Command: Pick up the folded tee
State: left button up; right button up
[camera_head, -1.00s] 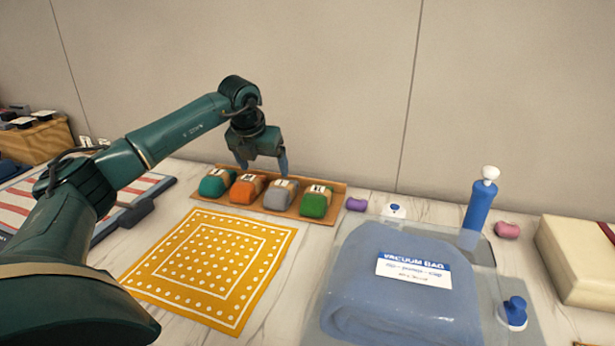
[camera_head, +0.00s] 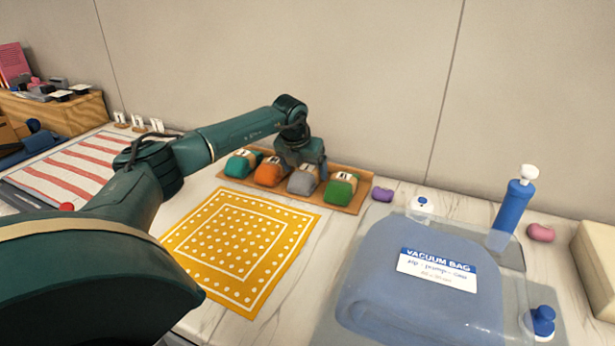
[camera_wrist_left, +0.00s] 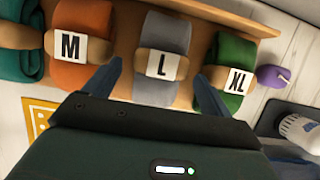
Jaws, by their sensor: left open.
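Several folded tees in paper bands lie in a row on a brown tray (camera_head: 348,206). They are a teal one (camera_head: 240,165), an orange one (camera_head: 268,172), a grey one (camera_head: 303,182) and a green one (camera_head: 341,190). In the left wrist view the orange tee (camera_wrist_left: 80,18) reads M, the grey tee (camera_wrist_left: 166,30) reads L and the green tee (camera_wrist_left: 236,55) reads XL. My left gripper (camera_head: 304,172) is open and empty over the grey tee; its fingertips (camera_wrist_left: 159,70) show on either side of it. Contact cannot be told. My right gripper is out of view.
A yellow dotted cloth (camera_head: 240,245) lies in front of the tray. A blue vacuum bag (camera_head: 420,300), a blue pump (camera_head: 512,205) and a purple lump (camera_head: 382,195) are to the right. A striped cloth (camera_head: 75,165) lies left; the wall stands close behind.

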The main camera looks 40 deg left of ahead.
aim_at(306, 171)
pick_arm(q)
jog(key=shift+x, duration=1.5)
jog(key=shift+c, duration=0.3)
jog(key=shift+w+r, duration=0.1)
jog(key=c, duration=1.1)
